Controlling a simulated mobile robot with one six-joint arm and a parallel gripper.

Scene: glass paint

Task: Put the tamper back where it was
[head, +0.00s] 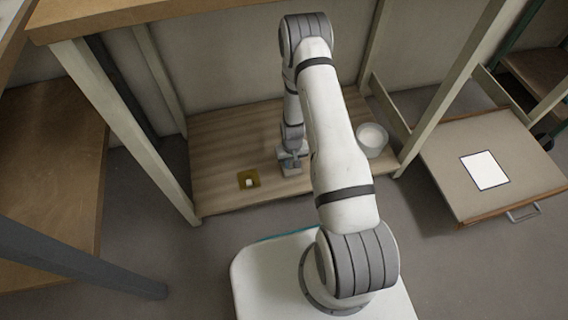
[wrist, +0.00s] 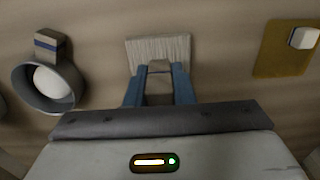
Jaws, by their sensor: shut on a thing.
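My gripper (wrist: 159,88) is shut on a pale beige piece (wrist: 159,67) between its blue fingers, which I take to be the tamper. A pale square with a ribbed face (wrist: 158,47) shows just beyond the fingertips. I cannot tell whether it is part of the held thing or lies under it. In the head view my gripper (head: 292,161) is low over the wooden shelf (head: 222,143), with a pale block shape at its tip. Contact with the shelf cannot be told.
A round tub (head: 372,140) with white contents stands right of my arm. The wrist view shows a blue-banded block (wrist: 47,45) beside the tub. Posts (head: 125,130) frame the shelf.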

